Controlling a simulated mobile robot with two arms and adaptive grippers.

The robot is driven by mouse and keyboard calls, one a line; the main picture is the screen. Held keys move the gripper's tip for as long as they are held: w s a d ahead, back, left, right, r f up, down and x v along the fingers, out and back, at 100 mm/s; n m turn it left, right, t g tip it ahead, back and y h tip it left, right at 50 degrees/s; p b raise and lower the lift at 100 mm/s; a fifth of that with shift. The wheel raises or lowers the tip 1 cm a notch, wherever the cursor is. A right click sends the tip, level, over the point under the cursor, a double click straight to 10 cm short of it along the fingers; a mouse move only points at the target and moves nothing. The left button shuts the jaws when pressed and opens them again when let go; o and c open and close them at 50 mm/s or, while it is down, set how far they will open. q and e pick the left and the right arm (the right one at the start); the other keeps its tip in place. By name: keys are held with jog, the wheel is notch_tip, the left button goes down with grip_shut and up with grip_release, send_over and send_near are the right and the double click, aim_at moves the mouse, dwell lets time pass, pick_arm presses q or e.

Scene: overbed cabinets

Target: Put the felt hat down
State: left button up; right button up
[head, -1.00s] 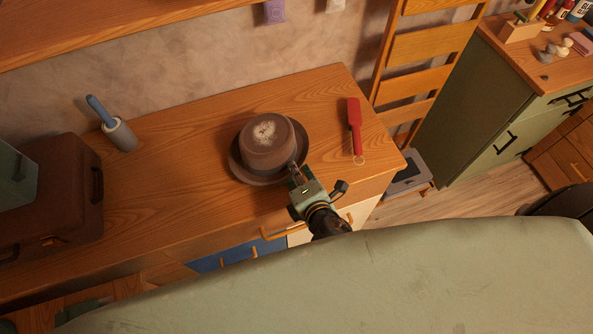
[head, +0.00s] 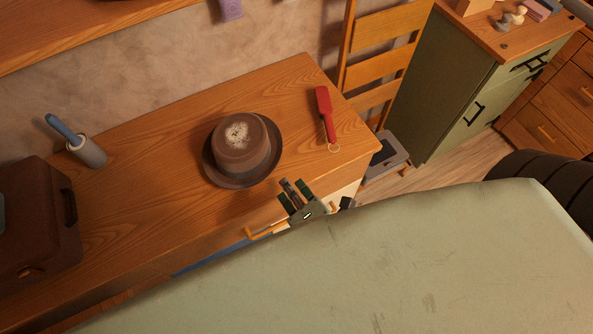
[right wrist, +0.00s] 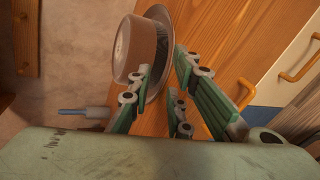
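The brown felt hat (head: 242,147) rests brim down on the wooden top of the cabinet (head: 150,190), with a pale dusty patch on its crown. My right gripper (head: 296,190) is apart from the hat, in front and to its right, near the cabinet's front edge. In the right wrist view its green fingers (right wrist: 175,85) are spread with nothing between them, and the hat (right wrist: 143,50) shows beyond them. My left gripper is in neither view.
A red brush-like tool (head: 325,115) lies right of the hat. A lint roller (head: 80,145) with a blue handle and a brown case (head: 35,225) are at left. A large pale green surface (head: 380,260) fills the foreground. The top between case and hat is clear.

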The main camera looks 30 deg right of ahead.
jog(key=s+d+f+m+g, duration=0.1)
jog(key=s+f+m+g, duration=0.25)
jog(key=f, duration=0.95)
jog(key=s+d+f+m+g, duration=0.15)
jog(key=s+f+m, duration=0.3)
jog(key=f, duration=0.75)
jog(key=s+d+f+m+g, duration=0.3)
jog(key=s+f+m, duration=0.2)
jog(key=s+f, duration=0.3)
jog(key=s+d+f+m+g, duration=0.4)
jog(key=s+f+m, duration=0.2)
jog(key=s+f, duration=0.3)
jog(key=shift+s, duration=1.05)
jog(key=shift+f, duration=0.1)
